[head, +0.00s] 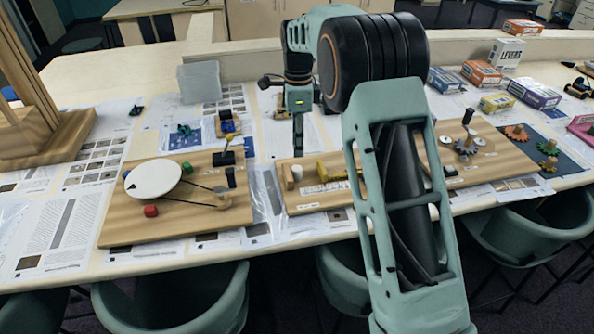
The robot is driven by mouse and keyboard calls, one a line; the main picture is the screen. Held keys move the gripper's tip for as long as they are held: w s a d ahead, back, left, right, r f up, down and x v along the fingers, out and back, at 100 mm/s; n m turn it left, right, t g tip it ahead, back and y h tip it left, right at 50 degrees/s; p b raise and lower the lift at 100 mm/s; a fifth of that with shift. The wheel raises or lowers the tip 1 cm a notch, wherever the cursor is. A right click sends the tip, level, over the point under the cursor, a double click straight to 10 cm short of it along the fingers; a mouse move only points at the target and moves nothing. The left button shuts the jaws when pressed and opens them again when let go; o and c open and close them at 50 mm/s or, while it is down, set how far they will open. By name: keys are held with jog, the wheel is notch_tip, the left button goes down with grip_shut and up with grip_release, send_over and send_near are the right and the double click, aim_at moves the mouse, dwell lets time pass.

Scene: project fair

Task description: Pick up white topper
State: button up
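A small white cylindrical piece (296,172) stands at the left end of the middle wooden board (325,198); it may be the white topper. My gripper (298,152) points down over the table, just behind or above the small white piece in the picture. Its fingers show edge-on as one dark strip, so I cannot tell the gap between them. I see nothing held, and contact with the white piece cannot be made out.
A yellow part (323,172) lies on the middle board, partly hidden by my arm. A translucent block (199,82) stands behind. Gears (467,147) and several boxes (482,74) are at right. Chairs line the front edge.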

aim_at(297, 168)
notch_tip(297, 168, down, 10)
jog(key=shift+f+p, duration=0.2)
jog(key=shift+p, duration=0.65)
jog(key=shift+c, duration=0.4)
jog(key=c, duration=0.6)
jog(key=shift+r, duration=0.15)
